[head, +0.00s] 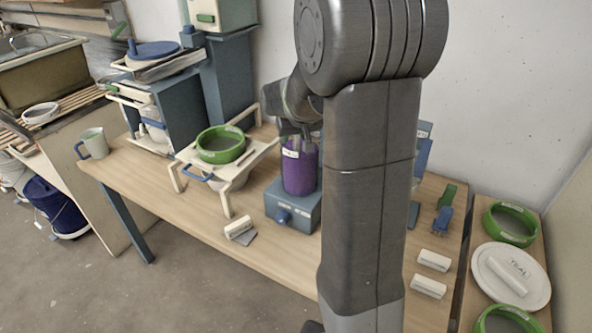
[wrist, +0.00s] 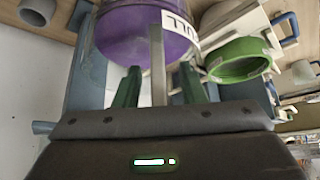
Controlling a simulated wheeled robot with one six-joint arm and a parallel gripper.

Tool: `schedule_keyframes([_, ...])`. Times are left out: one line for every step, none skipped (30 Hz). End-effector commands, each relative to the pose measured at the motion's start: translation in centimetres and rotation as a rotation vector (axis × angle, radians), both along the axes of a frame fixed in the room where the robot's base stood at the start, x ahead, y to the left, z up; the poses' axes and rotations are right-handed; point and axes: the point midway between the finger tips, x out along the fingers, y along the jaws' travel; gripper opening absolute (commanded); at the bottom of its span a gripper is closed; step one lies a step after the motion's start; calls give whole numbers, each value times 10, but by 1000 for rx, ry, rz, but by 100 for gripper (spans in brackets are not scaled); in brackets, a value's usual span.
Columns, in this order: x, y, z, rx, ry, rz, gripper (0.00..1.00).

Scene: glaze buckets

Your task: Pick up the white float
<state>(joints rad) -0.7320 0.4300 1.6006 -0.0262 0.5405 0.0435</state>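I cannot make out the white float for certain in either view. In the head view my gripper (head: 291,133) points down at the top of a purple container (head: 299,172) with a white label. The container stands on a blue-grey box; its inside is hidden from me. In the wrist view the purple container (wrist: 145,38) fills the top, just beyond my gripper (wrist: 160,78). The two dark green fingers stand apart. A pale grey bar (wrist: 158,85) shows between them with gaps on both sides; I cannot tell what it belongs to.
A green-rimmed sieve (head: 220,145) sits on a white stand left of the box. Small white blocks (head: 433,260) lie at the table's right. My arm hides the middle of the table.

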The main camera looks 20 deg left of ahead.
Motion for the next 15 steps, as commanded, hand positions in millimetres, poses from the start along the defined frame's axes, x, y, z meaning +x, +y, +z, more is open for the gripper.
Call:
schedule_keyframes([0,0,0,0,0,0,37])
schedule_keyframes([0,0,0,0,0,0,37])
schedule_keyframes([0,0,0,0,0,0,37])
schedule_keyframes([0,0,0,0,0,0,33])
schedule_keyframes([0,0,0,0,0,0,27])
schedule_keyframes([0,0,0,0,0,0,19])
schedule_keyframes([0,0,0,0,0,0,13])
schedule_keyframes([0,0,0,0,0,0,7])
schedule_keyframes([0,0,0,0,0,0,0])
schedule_keyframes([0,0,0,0,0,0,0])
schedule_keyframes([0,0,0,0,0,0,0])
schedule_keyframes([0,0,0,0,0,0,0])
schedule_keyframes([0,0,0,0,0,0,0])
schedule_keyframes([0,0,1,1,-1,0,0])
schedule_keyframes([0,0,1,1,-1,0,0])
